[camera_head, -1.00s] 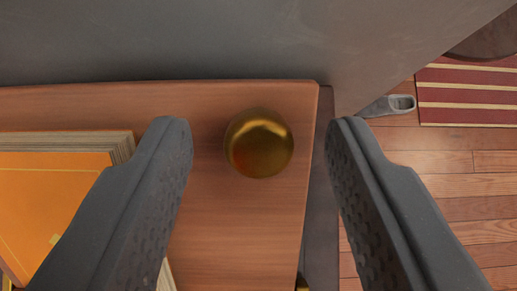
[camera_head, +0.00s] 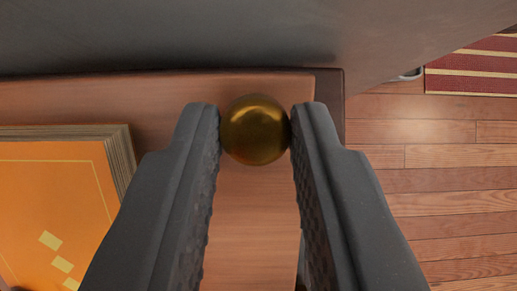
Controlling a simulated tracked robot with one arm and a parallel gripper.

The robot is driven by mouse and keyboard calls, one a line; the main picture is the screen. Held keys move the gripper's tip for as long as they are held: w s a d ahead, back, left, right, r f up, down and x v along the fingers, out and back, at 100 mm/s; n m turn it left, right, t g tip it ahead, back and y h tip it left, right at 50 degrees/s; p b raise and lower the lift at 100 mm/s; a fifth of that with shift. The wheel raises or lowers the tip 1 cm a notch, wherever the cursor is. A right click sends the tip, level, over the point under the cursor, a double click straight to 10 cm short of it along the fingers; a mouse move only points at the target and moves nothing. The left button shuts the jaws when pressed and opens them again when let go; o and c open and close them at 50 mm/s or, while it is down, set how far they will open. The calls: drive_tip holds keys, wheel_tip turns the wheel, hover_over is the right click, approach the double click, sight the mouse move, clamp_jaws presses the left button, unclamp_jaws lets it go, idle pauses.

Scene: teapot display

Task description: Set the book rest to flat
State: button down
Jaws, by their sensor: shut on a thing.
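A round brass knob (camera_head: 255,130) sits near the right end of a brown wooden board (camera_head: 160,100), which I take to be the book rest. My gripper (camera_head: 255,125) is shut on the knob, with one dark grey finger on its left side and one on its right. An orange book (camera_head: 55,210) with a yellow border line lies on the board at the left. The lower part of the board is partly hidden behind my fingers. I cannot tell the board's exact tilt.
A dark grey surface (camera_head: 200,35) runs along the top of the view, close behind the board. At the right is a wooden plank floor (camera_head: 440,200). A red striped rug (camera_head: 475,70) lies on it at the upper right.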

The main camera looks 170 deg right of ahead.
drive_tip(key=shift+w+f, duration=0.5)
drive_tip(key=shift+w, duration=0.05)
drive_tip(key=shift+w+f+p, duration=0.1)
drive_tip(key=shift+w+p, duration=0.2)
drive_tip(key=shift+p, duration=0.05)
drive_tip(key=c, duration=1.3)
unclamp_jaws()
drive_tip(key=shift+w+d, duration=0.1)
drive_tip(key=shift+o, duration=0.2)
drive_tip(key=shift+f, duration=0.1)
drive_tip(key=p+v, duration=0.1)
drive_tip(key=v, duration=1.2)
drive_tip(key=shift+s, duration=0.4)
